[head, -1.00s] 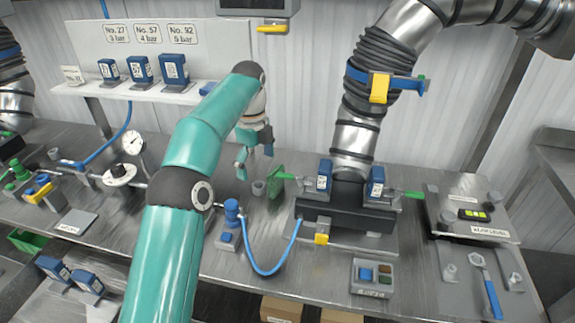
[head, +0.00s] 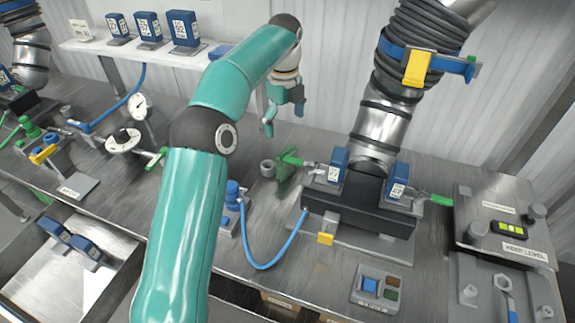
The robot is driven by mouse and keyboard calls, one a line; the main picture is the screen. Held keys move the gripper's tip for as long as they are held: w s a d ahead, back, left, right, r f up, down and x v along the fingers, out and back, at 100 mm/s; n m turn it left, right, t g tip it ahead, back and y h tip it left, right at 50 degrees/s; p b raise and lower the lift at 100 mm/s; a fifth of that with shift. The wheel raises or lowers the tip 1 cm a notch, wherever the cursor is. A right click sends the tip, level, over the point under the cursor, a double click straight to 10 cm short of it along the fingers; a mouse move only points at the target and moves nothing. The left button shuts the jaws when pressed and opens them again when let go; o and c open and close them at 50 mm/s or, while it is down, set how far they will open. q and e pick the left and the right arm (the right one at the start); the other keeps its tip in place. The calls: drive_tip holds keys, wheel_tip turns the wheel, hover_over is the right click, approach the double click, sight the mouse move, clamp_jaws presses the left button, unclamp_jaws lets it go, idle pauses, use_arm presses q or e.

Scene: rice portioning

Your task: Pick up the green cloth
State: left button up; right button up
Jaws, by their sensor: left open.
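No thing in the head view is clearly a cloth. A thin, dark green flat piece (head: 286,174) stands tilted on the bench, left of the black block at the foot of the large duct. A brighter green handle-like part joins it to the block's side; I cannot tell whether this piece is cloth. My left gripper (head: 283,120) is open, with its teal fingers apart and nothing visible between them. It hangs above and behind the green piece, apart from it. My right gripper is out of view.
A small grey cup (head: 267,168) stands beside the green piece. A blue hose (head: 262,266) loops in front of the black block (head: 357,216). A gauge (head: 139,106) and valve stand left. An open metal bin (head: 47,310) lies lower left. The bench's left middle has some bare room.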

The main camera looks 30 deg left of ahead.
sight(287, 151)
use_arm(q)
wheel_tip(287, 151, down, 8)
drive_tip(key=shift+d+b, duration=0.15)
drive_tip(key=shift+b, duration=0.35)
drive_tip(key=shift+w+f+p, duration=0.15)
drive_tip(key=shift+f+p, duration=0.1)
drive_tip(key=shift+f, duration=1.05)
drive_tip(key=shift+w+f+p, duration=0.15)
drive_tip(key=shift+f+p, duration=0.05)
drive_tip(key=shift+f, duration=1.1)
drive_tip(key=c, duration=1.1)
